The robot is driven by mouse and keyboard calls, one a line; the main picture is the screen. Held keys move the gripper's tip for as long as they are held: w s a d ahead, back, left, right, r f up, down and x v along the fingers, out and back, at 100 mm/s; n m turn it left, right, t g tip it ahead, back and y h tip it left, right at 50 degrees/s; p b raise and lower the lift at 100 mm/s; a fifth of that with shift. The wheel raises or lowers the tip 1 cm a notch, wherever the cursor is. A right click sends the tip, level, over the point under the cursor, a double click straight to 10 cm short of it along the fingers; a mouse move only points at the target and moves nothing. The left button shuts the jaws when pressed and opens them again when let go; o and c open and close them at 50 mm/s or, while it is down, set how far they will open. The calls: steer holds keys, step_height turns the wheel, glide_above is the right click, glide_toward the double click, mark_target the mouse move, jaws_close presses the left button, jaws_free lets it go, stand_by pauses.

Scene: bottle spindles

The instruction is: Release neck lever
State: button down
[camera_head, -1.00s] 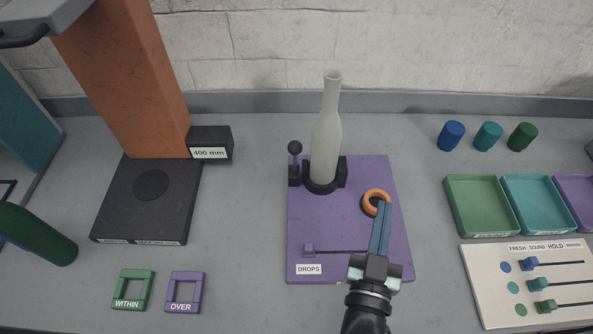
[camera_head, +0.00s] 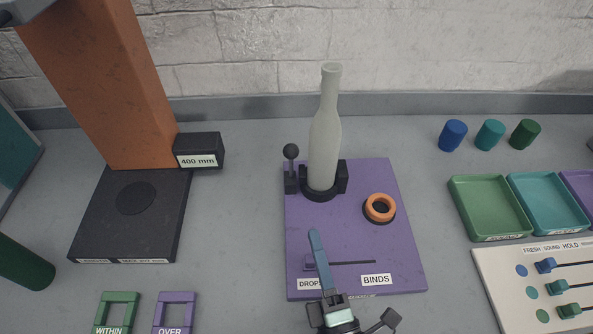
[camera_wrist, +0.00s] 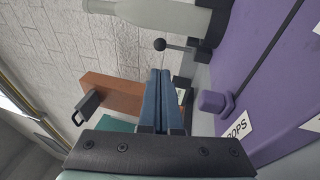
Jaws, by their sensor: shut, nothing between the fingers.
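The neck lever (camera_head: 291,165) is a black upright stick with a ball knob, left of the pale grey bottle (camera_head: 324,135). The bottle stands upright in a black holder (camera_head: 320,193) on the purple board (camera_head: 350,225). In the wrist view the lever's ball (camera_wrist: 160,44) shows beyond my fingertips, apart from them. My gripper (camera_head: 313,234) is shut and empty, above the left part of the board's slot. Its blue fingers also show in the wrist view (camera_wrist: 160,75). A purple slider knob (camera_wrist: 211,101) sits at the slot's DROPS end.
An orange ring (camera_head: 379,207) lies on the board's right side, with a BINDS label (camera_head: 376,280) near the front. An orange column (camera_head: 105,85) and a black 400 mm block (camera_head: 199,150) stand at left. Trays (camera_head: 488,235) lie at right. Counter between column and board is clear.

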mark_target(295, 157)
steer(key=p+x, duration=0.1)
steer(key=x, duration=1.3)
steer(key=shift+p, duration=0.4)
steer(key=shift+r+p, duration=0.25)
steer(key=shift+p, duration=0.35)
steer(key=r+g+p, duration=0.1)
steer(key=p, duration=0.3)
steer(key=shift+w, duration=0.35)
steer(key=g+p, duration=0.1)
steer(key=p, duration=0.2)
steer(key=w+g+p, duration=0.1)
steer(key=p, duration=0.3)
steer(key=shift+w+r+m+p, duration=0.15)
steer(key=shift+r+m+p, duration=0.15)
steer(key=shift+r, duration=0.1)
steer(key=shift+f+b, duration=0.7)
steer(key=shift+b, duration=0.15)
steer(key=shift+r, duration=0.1)
